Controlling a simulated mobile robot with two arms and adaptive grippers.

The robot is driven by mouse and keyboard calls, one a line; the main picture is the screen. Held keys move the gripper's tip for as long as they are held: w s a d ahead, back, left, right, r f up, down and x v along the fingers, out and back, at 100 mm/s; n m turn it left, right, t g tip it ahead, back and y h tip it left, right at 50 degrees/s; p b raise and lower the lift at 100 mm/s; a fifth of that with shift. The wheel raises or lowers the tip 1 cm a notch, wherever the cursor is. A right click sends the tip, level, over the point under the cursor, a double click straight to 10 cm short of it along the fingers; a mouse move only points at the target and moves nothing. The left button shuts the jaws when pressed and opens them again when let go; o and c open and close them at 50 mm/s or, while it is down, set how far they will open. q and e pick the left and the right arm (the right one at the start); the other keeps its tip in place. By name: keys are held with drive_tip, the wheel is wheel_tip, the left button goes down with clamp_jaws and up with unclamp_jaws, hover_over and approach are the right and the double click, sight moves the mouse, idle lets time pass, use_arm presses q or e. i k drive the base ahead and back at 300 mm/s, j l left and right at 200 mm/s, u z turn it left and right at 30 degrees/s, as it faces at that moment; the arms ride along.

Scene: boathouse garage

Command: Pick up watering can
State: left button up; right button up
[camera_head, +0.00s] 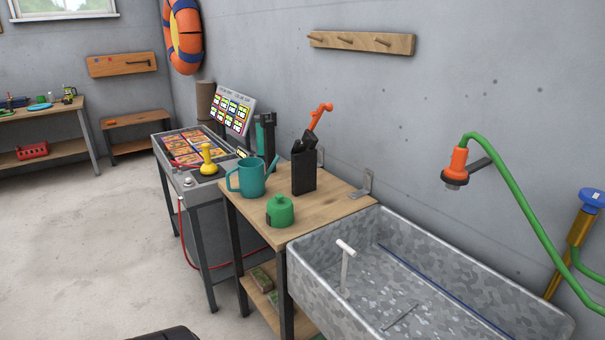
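The teal watering can (252,178) stands upright on a small wooden table (238,205) near the middle of the head view. Its handle is on the left side and a spout points up to the right. A green rounded container (280,211) with a knob stands in front of it, apart from it. A black holder (304,172) with an orange-handled tool (318,115) stands just to its right. Neither of my grippers shows in the head view.
A galvanized trough (310,261) with a white T-handle (345,262) adjoins the table's right side. A grey stand with a game panel and yellow knob (207,160) is to the left. A green hose (515,205) hangs at right. The concrete floor (110,240) at left is clear.

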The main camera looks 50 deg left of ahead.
sight(252, 179)
drive_tip(key=u, duration=2.05)
drive_tip(key=i+u, duration=0.3)
drive_tip(key=i, duration=0.1)
